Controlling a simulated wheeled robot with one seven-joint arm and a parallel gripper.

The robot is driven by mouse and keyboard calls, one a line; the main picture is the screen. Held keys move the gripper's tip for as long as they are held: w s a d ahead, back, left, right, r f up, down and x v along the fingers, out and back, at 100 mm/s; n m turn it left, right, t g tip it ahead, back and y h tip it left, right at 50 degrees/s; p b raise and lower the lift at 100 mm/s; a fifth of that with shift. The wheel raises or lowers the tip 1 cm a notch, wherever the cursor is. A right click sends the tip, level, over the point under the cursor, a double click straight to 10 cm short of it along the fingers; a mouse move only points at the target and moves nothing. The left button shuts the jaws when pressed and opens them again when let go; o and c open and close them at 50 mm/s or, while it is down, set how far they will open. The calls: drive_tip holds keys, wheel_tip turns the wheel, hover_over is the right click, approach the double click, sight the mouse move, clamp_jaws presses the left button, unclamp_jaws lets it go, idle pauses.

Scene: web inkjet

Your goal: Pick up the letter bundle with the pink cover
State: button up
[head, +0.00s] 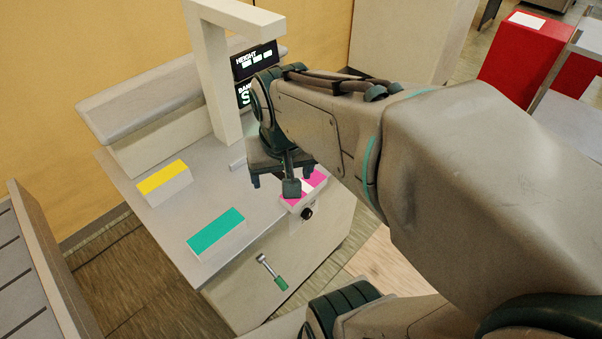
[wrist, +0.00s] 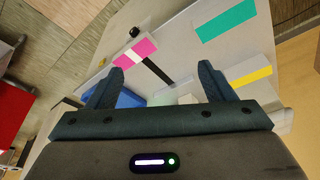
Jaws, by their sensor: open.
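The letter bundle with the pink cover (head: 319,178) lies at the right end of the grey table top in the head view, partly hidden behind my gripper (head: 272,184). It has a white band across its pink top. In the wrist view the pink bundle (wrist: 128,55) is beyond the left fingertip. My gripper (wrist: 160,75) is open and empty, above the table, with its two dark fingers spread apart. The bundle is not between the fingers.
A yellow-topped bundle (head: 163,178) and a teal-topped bundle (head: 216,232) stand on the table top (head: 205,190). A white arch (head: 217,75) and a dark display (head: 256,62) rise behind. A green-handled lever (head: 273,275) sticks out of the front.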

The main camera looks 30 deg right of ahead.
drive_tip(key=w+d+f+m+g+b, duration=0.1)
drive_tip(key=w+d+f+m+g, duration=0.1)
drive_tip(key=w+d+f+m, duration=0.55)
drive_tip(key=m+g, duration=0.1)
drive_tip(key=m, duration=0.3)
hover_over(304, 186)
drive_tip(key=shift+y, duration=0.3)
drive_tip(key=f, duration=1.4)
drive_tip(key=shift+a+f, duration=0.2)
drive_tip(key=shift+f, duration=0.05)
drive_tip(key=shift+d+f+p, duration=0.2)
drive_tip(key=shift+f+p, duration=0.45)
drive_tip(key=shift+f, duration=1.95)
drive_tip(key=c, duration=1.2)
drive_tip(key=shift+r, duration=0.2)
